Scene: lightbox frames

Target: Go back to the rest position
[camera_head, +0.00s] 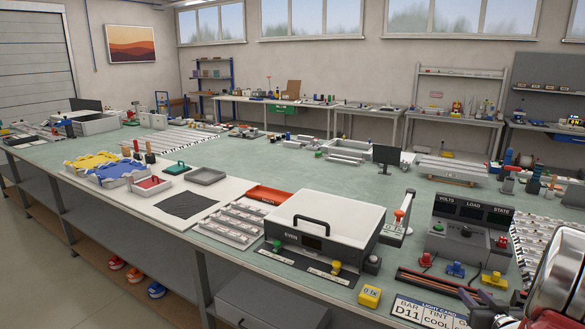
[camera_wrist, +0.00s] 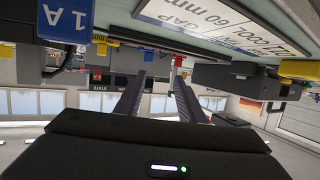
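My gripper (camera_wrist: 157,82) shows in the wrist view as two dark fingers standing apart. Nothing is between them, and the view is upside down. In the head view my arm reaches in at the bottom right corner, above the bench near the sign card (camera_head: 428,313). The fingers there are small and partly cut off by the frame edge. I cannot see the whole arm.
The grey-green bench (camera_head: 400,235) holds a white lidded box (camera_head: 325,225), a control box with knobs (camera_head: 468,240), a yellow block (camera_head: 370,295) and several small coloured plugs. A blue block (camera_wrist: 66,20) is close in the wrist view.

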